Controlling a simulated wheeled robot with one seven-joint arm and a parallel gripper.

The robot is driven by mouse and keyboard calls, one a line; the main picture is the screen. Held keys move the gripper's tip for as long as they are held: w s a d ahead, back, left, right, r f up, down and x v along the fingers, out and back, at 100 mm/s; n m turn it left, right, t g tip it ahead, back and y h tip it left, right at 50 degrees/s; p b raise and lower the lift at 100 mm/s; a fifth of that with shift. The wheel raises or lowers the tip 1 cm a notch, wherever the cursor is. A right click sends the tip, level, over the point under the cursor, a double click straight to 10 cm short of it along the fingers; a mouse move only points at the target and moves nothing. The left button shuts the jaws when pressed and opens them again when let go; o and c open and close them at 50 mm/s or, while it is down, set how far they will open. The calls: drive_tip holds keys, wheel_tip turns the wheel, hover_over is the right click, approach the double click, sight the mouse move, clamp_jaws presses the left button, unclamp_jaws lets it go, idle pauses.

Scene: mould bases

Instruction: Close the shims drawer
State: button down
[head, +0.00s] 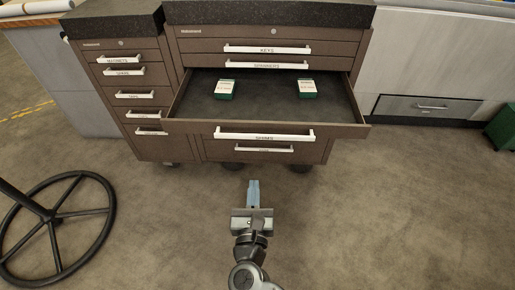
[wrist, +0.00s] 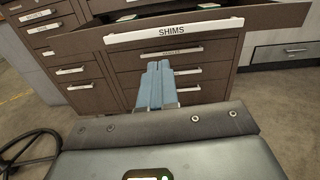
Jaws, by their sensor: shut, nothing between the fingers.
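The shims drawer (head: 188,112) stands pulled out from the brown cabinet in the head view. Its front carries a long white handle labelled SHIMS (head: 264,134), and two small green-and-white boxes, one at the left (head: 225,90) and one at the right (head: 307,89), lie inside. In the wrist view the drawer front (wrist: 262,18) spans the top of the picture. My gripper (head: 253,184) is shut and empty, with its blue fingers pointing at the cabinet. It is in front of the drawer and appears apart from it. The fingers show below the SHIMS label in the wrist view (wrist: 158,68).
Shut drawers labelled KEYS (head: 266,49) and another below it sit above; a further shut drawer (head: 264,149) is beneath. A narrower cabinet (head: 115,83) stands at left. A black wheel-like ring base (head: 106,222) is on the floor at left.

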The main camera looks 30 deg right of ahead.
drive_tip(key=shift+m, duration=0.3)
drive_tip(key=p+x, duration=0.2)
drive_tip(key=x, duration=1.1)
drive_tip(key=shift+d+p, duration=0.15)
drive_tip(key=shift+p, duration=0.25)
drive_tip(key=shift+w+d+f, duration=0.2)
drive_tip(key=shift+w+d, duration=0.25)
drive_tip(key=shift+w, duration=0.2)
drive_tip(key=b, duration=2.1)
approach(260, 89)
drive_tip(key=x, duration=0.2)
drive_tip(key=r+x, duration=0.1)
drive_tip(key=x, duration=0.5)
drive_tip(key=shift+w+d+r, duration=0.1)
drive_tip(key=shift+w+r, duration=0.1)
drive_tip(key=shift+r, duration=0.15)
drive_tip(key=shift+w+d+r+b, duration=0.1)
drive_tip(key=shift+w+d+b, duration=0.25)
drive_tip(key=shift+w+b, duration=0.2)
drive_tip(key=shift+d+r, duration=0.1)
drive_tip(key=shift+r, duration=0.25)
